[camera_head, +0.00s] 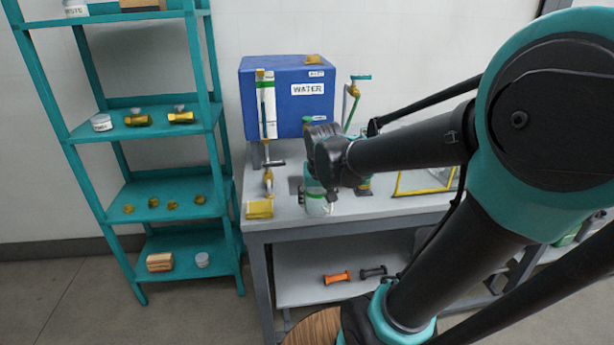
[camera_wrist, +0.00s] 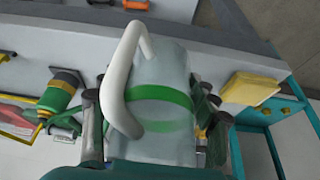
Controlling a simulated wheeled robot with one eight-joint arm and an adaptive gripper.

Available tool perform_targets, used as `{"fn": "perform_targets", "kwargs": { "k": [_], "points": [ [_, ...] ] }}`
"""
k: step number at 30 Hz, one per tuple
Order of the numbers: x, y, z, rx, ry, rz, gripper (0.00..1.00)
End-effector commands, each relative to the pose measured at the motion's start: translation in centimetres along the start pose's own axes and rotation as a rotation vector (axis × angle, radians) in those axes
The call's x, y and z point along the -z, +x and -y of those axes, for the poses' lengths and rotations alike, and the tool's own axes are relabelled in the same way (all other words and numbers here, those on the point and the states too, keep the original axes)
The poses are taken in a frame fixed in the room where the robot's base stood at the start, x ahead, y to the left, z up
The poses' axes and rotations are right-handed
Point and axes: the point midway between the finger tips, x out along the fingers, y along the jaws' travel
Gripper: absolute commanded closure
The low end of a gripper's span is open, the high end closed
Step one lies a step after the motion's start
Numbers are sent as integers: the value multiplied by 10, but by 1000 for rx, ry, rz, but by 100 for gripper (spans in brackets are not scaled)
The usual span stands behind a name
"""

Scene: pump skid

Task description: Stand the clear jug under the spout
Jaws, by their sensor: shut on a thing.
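The clear jug (camera_wrist: 160,75) has a green band and a white handle (camera_wrist: 118,80); it fills the middle of the wrist view. My gripper (camera_wrist: 155,128) is shut on it, with fingers on both sides of its body. In the head view, the jug (camera_head: 318,204) shows below my gripper (camera_head: 322,172), over the front part of the bench. I cannot tell whether its base touches the bench. The blue tank marked WATER (camera_head: 300,118) stands behind. Brass pipework with a tap (camera_head: 268,178) is left of the jug; I cannot tell which opening is the spout.
A yellow block (camera_head: 260,209) lies at the bench's front left corner, near the jug. A yellow-edged frame (camera_head: 412,192) lies to the right. A thin valve pipe (camera_head: 352,95) rises beside the tank. A teal shelf rack (camera_head: 140,134) stands left of the bench (camera_head: 375,208).

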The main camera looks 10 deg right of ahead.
Motion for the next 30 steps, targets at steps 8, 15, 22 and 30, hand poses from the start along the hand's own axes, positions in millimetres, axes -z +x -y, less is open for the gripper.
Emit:
{"fn": "perform_targets", "kwargs": {
  "k": [8,15,22,30],
  "points": [
    [25,10,0,0,1,0,69],
    [69,29,0,0,1,0,69],
    [110,46,0,0,1,0,69],
    [129,54,0,0,0,0,69]
  ]
}}
